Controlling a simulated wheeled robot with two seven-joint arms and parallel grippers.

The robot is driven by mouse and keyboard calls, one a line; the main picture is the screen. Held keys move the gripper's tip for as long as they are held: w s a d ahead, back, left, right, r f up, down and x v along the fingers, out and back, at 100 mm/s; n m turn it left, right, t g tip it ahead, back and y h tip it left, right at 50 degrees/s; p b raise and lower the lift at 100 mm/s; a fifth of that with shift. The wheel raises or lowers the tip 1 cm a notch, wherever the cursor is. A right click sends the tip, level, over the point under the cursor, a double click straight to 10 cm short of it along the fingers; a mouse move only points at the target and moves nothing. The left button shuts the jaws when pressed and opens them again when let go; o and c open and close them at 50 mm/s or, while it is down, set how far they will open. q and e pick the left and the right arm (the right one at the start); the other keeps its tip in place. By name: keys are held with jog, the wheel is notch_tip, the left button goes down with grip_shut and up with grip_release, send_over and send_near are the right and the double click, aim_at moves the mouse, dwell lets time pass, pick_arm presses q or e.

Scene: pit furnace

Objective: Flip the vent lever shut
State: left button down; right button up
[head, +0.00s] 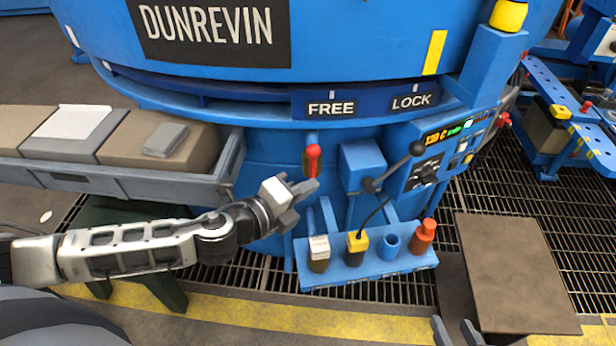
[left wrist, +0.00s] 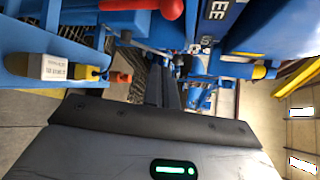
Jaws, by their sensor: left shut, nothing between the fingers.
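A lever with a red knob and red grip (head: 313,160) stands upright on the blue furnace wall below the FREE label; no vent label is readable on it. My left gripper (head: 306,189) is shut and empty, its fingertips just below the red grip. I cannot tell whether they touch it. In the left wrist view the red grip (left wrist: 145,6) is at the top edge, beside the shut fingers (left wrist: 163,88). A second, dark lever with a ball end (head: 395,165) sits to the right on a blue box. My right gripper (head: 456,332) shows only its spread fingertips at the bottom edge.
A blue rack (head: 370,272) with several small items stands below the levers. A control panel (head: 440,155) is at the right. A grey tray (head: 110,180) with blocks is above my left forearm. A brown-topped stand (head: 515,270) is at the lower right.

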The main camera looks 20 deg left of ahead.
aim_at(313, 164)
pick_arm(q)
jog(key=x, duration=0.9)
jog(key=shift+a+r, duration=0.2)
jog(key=shift+a, duration=0.45)
jog(key=shift+a+r, duration=0.2)
jog(key=shift+a, duration=0.45)
jog(key=shift+a+r, duration=0.25)
jog(key=shift+a, duration=0.4)
